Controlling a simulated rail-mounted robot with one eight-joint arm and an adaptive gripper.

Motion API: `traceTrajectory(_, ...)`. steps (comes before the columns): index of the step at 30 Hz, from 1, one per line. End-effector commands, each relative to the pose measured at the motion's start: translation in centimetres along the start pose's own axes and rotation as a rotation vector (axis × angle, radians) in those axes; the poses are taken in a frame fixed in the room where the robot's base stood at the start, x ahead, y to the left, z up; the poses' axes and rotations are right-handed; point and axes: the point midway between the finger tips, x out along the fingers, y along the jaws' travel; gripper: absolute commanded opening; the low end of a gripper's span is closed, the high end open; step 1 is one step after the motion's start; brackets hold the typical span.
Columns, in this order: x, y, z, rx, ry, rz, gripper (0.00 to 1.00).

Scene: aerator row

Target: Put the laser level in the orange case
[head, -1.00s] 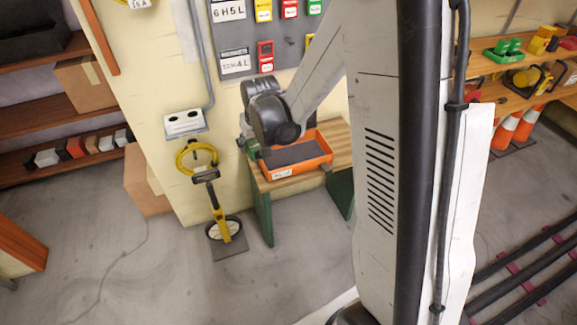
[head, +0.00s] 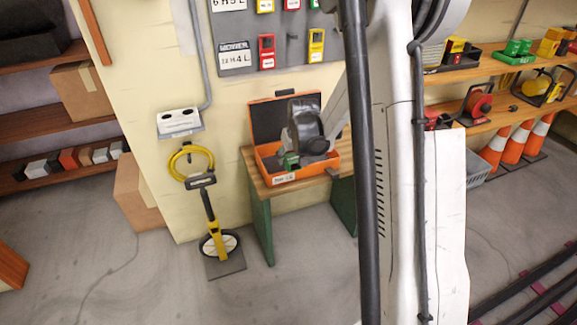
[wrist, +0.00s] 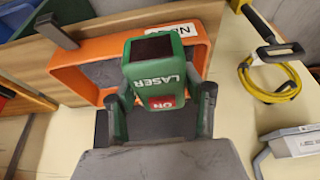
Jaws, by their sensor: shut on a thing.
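The orange case (head: 330,167) stands open on a small wooden-topped table, its dark-lined lid (head: 268,122) raised at the back. The laser level (wrist: 158,75) is a green block with a dark window, the word LASER and a red ON label. My gripper (wrist: 162,100) is shut on it, one finger on each side. In the head view, the laser level (head: 288,160) shows small and green at the left part of the case. In the wrist view it overlaps the case's orange rim (wrist: 75,55). I cannot tell whether it touches the case floor. My wrist hides part of the case.
The wooden tabletop (head: 258,182) leaves little room around the case. A yellow measuring wheel (head: 213,225) stands left of the table, below a coiled yellow cable (head: 190,160). A wall panel with tags and padlocks hangs behind. Shelves and orange cones (head: 515,140) are at right.

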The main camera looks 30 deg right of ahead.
Motion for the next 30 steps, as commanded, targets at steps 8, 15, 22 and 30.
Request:
traceTrajectory(8,5.2,-0.2,-3.7,-0.002,0.0,0.0,0.0)
traceTrajectory(15,8.7,-0.3,-6.4,-0.001,0.0,0.0,0.0)
traceTrajectory(22,9.8,-0.3,-7.1,0.0,0.0,0.0,0.0)
traceTrajectory(30,12.8,-0.3,-5.8,0.0,0.0,0.0,0.0)
